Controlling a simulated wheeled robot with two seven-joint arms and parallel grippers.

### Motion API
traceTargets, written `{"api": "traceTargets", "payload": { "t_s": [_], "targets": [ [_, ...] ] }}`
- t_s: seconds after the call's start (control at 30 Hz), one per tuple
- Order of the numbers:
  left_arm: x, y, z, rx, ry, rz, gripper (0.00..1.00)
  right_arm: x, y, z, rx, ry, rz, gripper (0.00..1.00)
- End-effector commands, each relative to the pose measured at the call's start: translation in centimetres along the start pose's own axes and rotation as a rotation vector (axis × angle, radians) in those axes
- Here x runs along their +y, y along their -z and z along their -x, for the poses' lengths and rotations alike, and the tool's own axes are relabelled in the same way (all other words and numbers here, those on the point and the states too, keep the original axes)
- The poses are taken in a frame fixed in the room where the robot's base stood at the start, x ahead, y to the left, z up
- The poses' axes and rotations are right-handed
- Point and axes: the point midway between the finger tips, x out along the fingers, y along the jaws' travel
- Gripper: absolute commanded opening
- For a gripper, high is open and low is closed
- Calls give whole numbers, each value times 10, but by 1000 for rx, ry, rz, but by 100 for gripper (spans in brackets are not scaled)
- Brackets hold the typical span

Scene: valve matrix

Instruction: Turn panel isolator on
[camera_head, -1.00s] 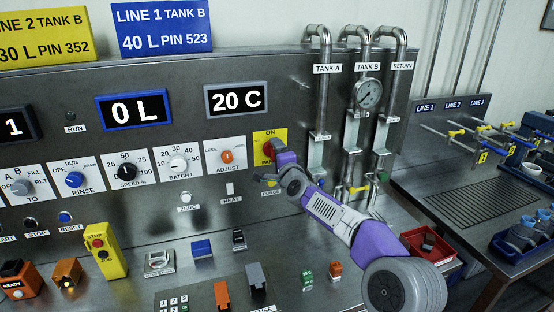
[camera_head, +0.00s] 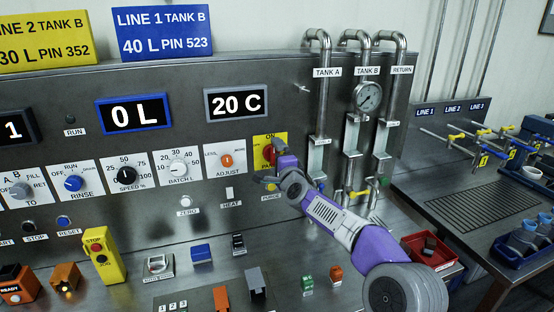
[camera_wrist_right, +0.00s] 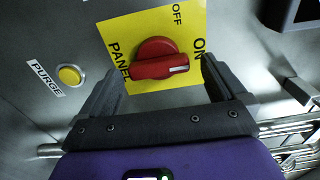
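The panel isolator is a red rotary knob (camera_head: 268,154) on a yellow plate (camera_head: 281,137), at the right of the control row. In the right wrist view the red knob (camera_wrist_right: 158,58) shows clearly on its yellow plate (camera_wrist_right: 140,25), with OFF, ON and PANEL printed around it. The white mark on its handle points to the ON side. My right gripper (camera_head: 274,163) is in front of the plate. In the wrist view its two dark fingers (camera_wrist_right: 163,82) are open on either side of the knob, with gaps to it. My left gripper is not in view.
A yellow PURGE button (camera_wrist_right: 69,75) is close to one finger. The adjust dial (camera_head: 226,160) is left of the plate. Tank pipes and a gauge (camera_head: 367,97) stand to the right. A yellow stop box (camera_head: 104,254) and small coloured blocks are on the ledge below.

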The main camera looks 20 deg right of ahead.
Motion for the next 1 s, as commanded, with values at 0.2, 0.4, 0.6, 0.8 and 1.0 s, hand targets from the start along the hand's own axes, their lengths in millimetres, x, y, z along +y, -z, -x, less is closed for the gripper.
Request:
{"api": "traceTargets", "payload": {
  "t_s": [0.2, 0.4, 0.6, 0.8, 1.0],
  "targets": [
    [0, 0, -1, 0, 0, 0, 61, 1, 0, 2, 0, -1, 2, 98],
    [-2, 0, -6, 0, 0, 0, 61, 1, 1, 19, 1, 0, 2, 98],
    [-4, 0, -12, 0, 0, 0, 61, 1, 1, 48, 0, 0, 3, 98],
    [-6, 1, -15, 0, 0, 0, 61, 0, 0, 70, 0, 1, 1, 98],
    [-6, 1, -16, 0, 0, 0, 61, 0, 0, 76, 0, 0, 1, 98]
  ]
}}
